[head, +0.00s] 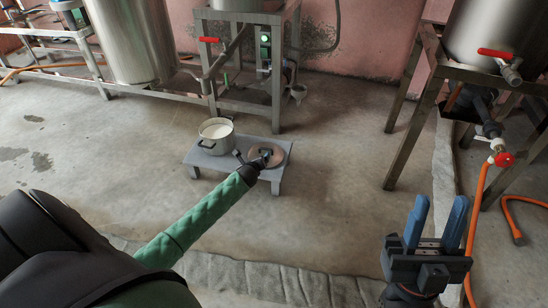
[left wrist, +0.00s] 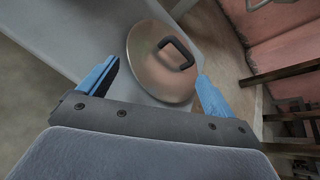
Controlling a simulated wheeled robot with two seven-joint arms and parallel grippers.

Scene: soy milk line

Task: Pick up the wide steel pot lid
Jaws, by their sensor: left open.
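The wide steel pot lid (left wrist: 148,62) lies on a low grey stool, its dark loop handle (left wrist: 177,52) on top. In the head view the lid (head: 279,158) is partly hidden by my left gripper (head: 266,156), which is at the lid. In the left wrist view the blue fingers of my left gripper (left wrist: 160,85) are spread apart, with the lid and its handle showing beyond and between them and nothing held. My right gripper (head: 436,222) is at the lower right of the head view, its blue fingers upright, apart and empty.
The low stool (head: 205,163) also bears a pot (head: 217,136) of white liquid, left of the lid. Steel stands with tanks are behind and at the right. An orange hose (head: 477,215) runs down the right side. Concrete floor (head: 330,200) around the stool is clear.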

